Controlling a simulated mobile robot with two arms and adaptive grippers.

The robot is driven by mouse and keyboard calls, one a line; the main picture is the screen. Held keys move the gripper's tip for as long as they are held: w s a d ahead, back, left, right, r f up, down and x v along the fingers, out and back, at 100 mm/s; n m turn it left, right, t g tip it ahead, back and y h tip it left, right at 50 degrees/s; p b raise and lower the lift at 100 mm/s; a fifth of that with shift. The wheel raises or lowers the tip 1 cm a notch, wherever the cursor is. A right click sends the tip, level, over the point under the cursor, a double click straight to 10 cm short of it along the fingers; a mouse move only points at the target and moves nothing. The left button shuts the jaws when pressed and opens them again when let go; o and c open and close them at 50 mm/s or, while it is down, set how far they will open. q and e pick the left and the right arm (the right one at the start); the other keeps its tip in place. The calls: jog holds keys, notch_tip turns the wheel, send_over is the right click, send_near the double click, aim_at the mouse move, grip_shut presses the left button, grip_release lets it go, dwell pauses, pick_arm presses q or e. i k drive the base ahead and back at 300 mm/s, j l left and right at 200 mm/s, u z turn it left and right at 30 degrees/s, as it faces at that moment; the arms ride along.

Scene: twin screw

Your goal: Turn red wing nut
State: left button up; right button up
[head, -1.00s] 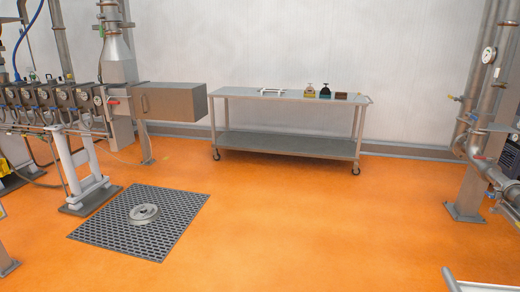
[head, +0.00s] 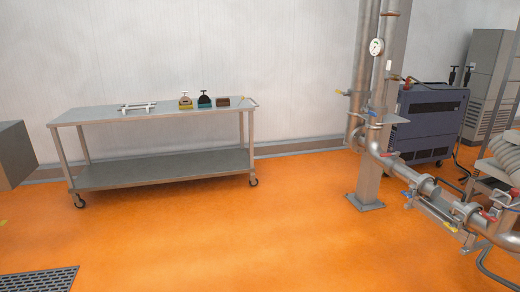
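A steel pipe assembly (head: 424,185) runs along the right side with small coloured handles or nuts on it. A small red piece (head: 388,154) sits at the bend at the foot of the vertical pipe. Another red piece (head: 487,215) sits further right on the lower pipe. Both are too small to tell which is a wing nut. Neither of my grippers is in view.
A wheeled steel table (head: 165,112) against the wall carries several small items. A column (head: 369,150) stands beside the pipes, with a blue-grey cabinet (head: 425,120) behind. A floor grate (head: 38,281) lies at lower left. The orange floor between is clear.

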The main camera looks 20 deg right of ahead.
aim_at(490, 217)
jog(key=i+z, duration=0.4)
jog(key=i+j+z, duration=0.1)
jog(key=i+z, duration=0.25)
jog(key=i, duration=0.3)
jog(key=i+j+z, duration=0.25)
jog(key=i+z, duration=0.15)
jog(key=i, duration=0.1)
